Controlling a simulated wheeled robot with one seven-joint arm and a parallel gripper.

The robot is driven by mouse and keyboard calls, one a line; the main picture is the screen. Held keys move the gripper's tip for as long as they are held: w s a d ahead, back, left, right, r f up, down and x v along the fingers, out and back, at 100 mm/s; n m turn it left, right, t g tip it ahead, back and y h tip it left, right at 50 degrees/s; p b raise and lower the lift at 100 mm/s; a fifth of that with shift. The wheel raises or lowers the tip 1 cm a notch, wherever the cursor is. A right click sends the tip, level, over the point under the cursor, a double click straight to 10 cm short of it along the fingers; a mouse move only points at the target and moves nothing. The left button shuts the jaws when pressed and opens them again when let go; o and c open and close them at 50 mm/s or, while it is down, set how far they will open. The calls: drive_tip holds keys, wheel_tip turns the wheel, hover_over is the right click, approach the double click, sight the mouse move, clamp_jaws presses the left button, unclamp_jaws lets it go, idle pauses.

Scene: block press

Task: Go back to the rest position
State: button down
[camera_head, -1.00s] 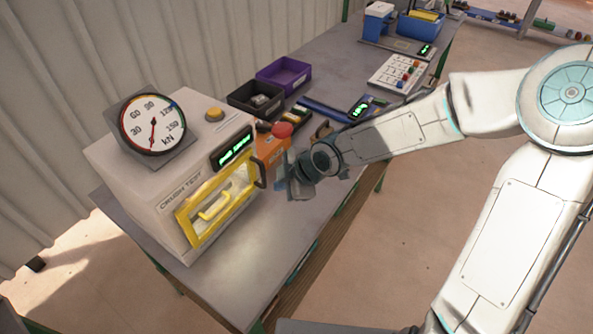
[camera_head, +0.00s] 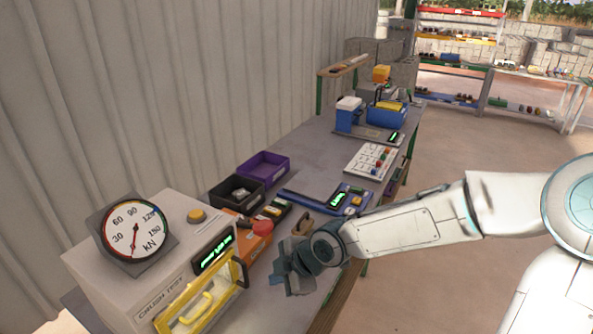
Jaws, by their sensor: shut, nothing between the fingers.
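My gripper (camera_head: 283,281) is at the end of my white arm, which reaches in from the right. It hangs over the front edge of the bench, just right of the crush test machine (camera_head: 150,290). The gripper is shut with nothing visible in it. The machine has a round kN dial (camera_head: 134,228), a green-lit display and a yellow-framed door (camera_head: 205,303) that looks closed; its lower part is cut off by the picture edge.
Open floor (camera_head: 450,290) lies right of the bench.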

drive_tip(key=s+d+f+m+h+b, duration=0.1)
drive_tip(key=s+d+f+m+h, duration=0.1)
drive_tip(key=d+m+h, duration=0.35)
drive_tip(key=s+d+f+m+h+b, duration=0.1)
drive_tip(key=s+d+f+m+h, duration=0.15)
drive_tip(key=d, duration=0.55)
drive_tip(key=s+d+r+m+y+b, duration=0.1)
drive_tip(key=s+d+r+m, duration=0.6)
drive_tip(key=m, duration=0.7)
wheel_tip(320, 180, up, 4)
drive_tip(key=shift+s+d+f+t+b, duration=0.35)
drive_tip(key=shift+s+b, duration=0.55)
drive_tip(key=shift+s, duration=0.3)
drive_tip(key=shift+a+r, duration=0.1)
drive_tip(key=shift+a, duration=0.05)
